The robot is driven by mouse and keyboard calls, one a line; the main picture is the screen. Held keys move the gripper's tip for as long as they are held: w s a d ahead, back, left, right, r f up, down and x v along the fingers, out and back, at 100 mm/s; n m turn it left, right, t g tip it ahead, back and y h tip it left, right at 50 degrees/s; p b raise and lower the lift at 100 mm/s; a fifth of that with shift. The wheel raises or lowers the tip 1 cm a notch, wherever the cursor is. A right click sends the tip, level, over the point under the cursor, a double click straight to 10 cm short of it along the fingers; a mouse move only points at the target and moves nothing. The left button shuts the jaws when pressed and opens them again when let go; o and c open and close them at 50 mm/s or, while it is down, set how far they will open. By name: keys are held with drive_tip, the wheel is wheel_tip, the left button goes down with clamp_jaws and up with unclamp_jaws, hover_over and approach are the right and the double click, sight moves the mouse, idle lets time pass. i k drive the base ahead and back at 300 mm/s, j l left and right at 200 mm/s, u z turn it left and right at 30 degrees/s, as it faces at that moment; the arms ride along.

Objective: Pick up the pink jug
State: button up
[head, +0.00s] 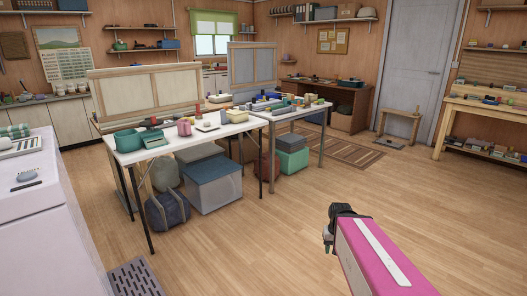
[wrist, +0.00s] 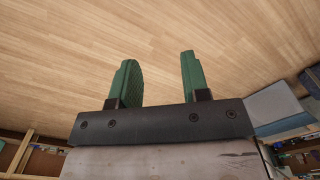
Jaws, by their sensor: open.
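A small pink vessel, which looks like the pink jug (head: 184,127), stands upright on the white table (head: 205,138) in the head view. It is among other items, and its handle is too small to make out. My gripper (head: 329,238) is at the lower right of the head view, over open floor and well apart from the table. In the wrist view my gripper (wrist: 156,58) shows two green fingers spread apart with nothing between them. The jug is not in the wrist view.
A green pot (head: 128,141) and a cream bowl (head: 237,116) share the white table. A grey box (head: 213,184) and a dark bag (head: 167,212) sit below. A white counter (head: 38,200) stands at the left. The wooden floor (head: 270,235) before the table is clear.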

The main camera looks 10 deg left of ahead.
sight(183, 126)
drive_tip(key=i+l+u, duration=0.15)
drive_tip(key=i+u, duration=0.35)
drive_tip(key=i+l+u, duration=0.3)
drive_tip(key=i+u, duration=0.2)
drive_tip(key=i+l+u, duration=0.3)
drive_tip(key=l+u, duration=0.2)
